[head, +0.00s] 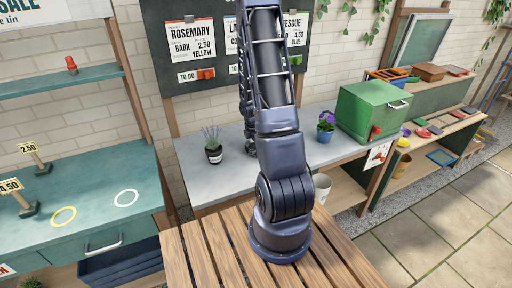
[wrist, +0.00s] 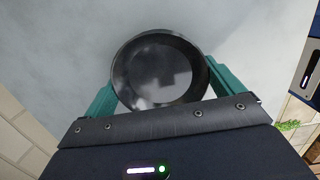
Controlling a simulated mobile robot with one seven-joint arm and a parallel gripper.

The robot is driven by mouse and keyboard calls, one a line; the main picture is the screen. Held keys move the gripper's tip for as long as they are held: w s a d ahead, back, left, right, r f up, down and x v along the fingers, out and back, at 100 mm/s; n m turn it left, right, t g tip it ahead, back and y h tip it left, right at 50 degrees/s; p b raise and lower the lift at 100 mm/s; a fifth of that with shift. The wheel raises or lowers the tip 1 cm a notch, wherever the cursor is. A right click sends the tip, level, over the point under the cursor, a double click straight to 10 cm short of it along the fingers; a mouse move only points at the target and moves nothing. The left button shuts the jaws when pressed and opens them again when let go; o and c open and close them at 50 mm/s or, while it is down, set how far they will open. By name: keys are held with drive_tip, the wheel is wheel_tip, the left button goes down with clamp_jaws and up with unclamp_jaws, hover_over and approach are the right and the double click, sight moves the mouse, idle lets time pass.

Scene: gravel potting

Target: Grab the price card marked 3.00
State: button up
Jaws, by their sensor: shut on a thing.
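No card reading 3.00 shows in either view. Each is on a dark stand. In the wrist view my gripper (wrist: 160,88) has its two green fingers at either side of a round, glossy black dish or pot (wrist: 155,72), and it is shut on it. A pale grey surface lies beyond it. In the head view my gripper is hidden behind my arm.
The grey counter (head: 215,185) bears a lavender pot (head: 213,154), a purple-flower pot (head: 326,132) and a green box (head: 372,110). A slatted wooden table (head: 205,262) is in front.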

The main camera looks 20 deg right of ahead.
wheel_tip(320, 180, up, 18)
drive_tip(key=r, duration=0.1)
drive_tip(key=w+d+r+m, duration=0.1)
drive_tip(key=w+d, duration=0.1)
drive_tip(key=d, duration=0.2)
drive_tip(key=shift+m, duration=0.3)
drive_tip(key=f, duration=0.5)
drive_tip(key=d+f, duration=0.1)
drive_tip(key=f, duration=0.4)
drive_tip(key=d+f, duration=0.1)
drive_tip(key=f, duration=0.4)
drive_tip(key=shift+f, duration=2.4)
drive_tip(key=shift+f, duration=0.1)
drive_tip(key=o, duration=1.1)
drive_tip(key=shift+c, duration=0.2)
